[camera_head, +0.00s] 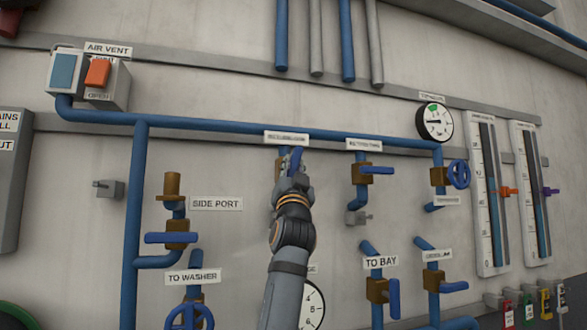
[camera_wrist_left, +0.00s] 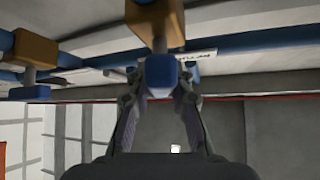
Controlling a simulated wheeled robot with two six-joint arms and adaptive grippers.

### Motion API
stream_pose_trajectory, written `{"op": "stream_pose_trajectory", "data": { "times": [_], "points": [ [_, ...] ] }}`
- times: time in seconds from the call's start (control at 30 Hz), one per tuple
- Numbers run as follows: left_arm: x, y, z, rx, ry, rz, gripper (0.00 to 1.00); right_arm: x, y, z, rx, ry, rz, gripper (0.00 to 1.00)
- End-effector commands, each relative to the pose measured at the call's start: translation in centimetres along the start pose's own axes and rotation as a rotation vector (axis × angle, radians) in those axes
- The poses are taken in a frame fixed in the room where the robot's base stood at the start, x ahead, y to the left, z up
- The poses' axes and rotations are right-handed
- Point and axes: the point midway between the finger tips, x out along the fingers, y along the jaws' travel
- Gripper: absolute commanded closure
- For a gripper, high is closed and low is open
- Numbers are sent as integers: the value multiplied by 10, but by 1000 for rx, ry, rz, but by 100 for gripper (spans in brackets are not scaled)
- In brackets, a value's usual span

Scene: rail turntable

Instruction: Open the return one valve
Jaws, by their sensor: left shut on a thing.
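The valve under the left upper label (camera_head: 287,138), whose small print I cannot read surely, has a brass body that shows in the left wrist view (camera_wrist_left: 155,25) and a blue lever handle (camera_head: 295,158). My left gripper (camera_head: 292,172) is at this valve, shut on the blue handle. In the left wrist view the handle's blue end (camera_wrist_left: 160,72) sits between the two fingers, pointing toward the camera. My gripper and arm hide most of the valve body in the head view. My right gripper is not in view.
A similar valve (camera_head: 361,174) with a sideways blue lever is close on the right. The long blue pipe (camera_head: 230,128) runs above. Side port valve (camera_head: 178,232) is lower left, the to bay valve (camera_head: 376,290) lower right. A round gauge (camera_head: 435,122) and two tall indicators stand farther right.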

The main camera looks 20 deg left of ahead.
Motion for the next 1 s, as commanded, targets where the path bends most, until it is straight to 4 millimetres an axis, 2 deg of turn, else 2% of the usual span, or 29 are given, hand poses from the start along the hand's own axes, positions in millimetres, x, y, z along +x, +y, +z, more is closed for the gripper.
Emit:
{"op": "stream_pose_trajectory", "data": {
  "times": [0.4,0.87,0.9,1.0],
  "points": [
    [-1,2,4,-95,-9,-90,100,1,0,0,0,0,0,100],
    [-1,2,4,-101,-9,-97,100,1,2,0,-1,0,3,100],
    [-1,2,4,-101,-9,-97,74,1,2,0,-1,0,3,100],
    [-1,2,3,-101,-8,-98,61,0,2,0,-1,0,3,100]
  ]
}}
